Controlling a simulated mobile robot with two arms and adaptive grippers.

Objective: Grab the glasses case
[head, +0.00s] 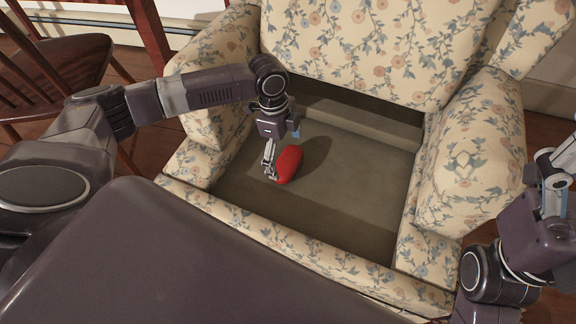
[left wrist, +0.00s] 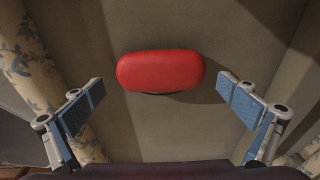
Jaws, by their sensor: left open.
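A red glasses case (head: 289,164) with rounded ends lies on the bare grey-brown seat base of a floral armchair. It also shows in the left wrist view (left wrist: 160,70), lying crosswise, ahead of the fingertips and between their lines. My left gripper (head: 270,165) is just left of the case in the head view. In the left wrist view my left gripper (left wrist: 164,92) is open and empty, its blue-padded fingers wide apart on either side. My right arm shows at the right edge of the head view; its fingertips are not clearly seen.
The floral armchair (head: 472,150) has arms on both sides, a high back and a raised front edge (head: 300,245) around the seat base. The seat (head: 345,190) right of the case is clear. A dark wooden chair (head: 60,60) stands at the left.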

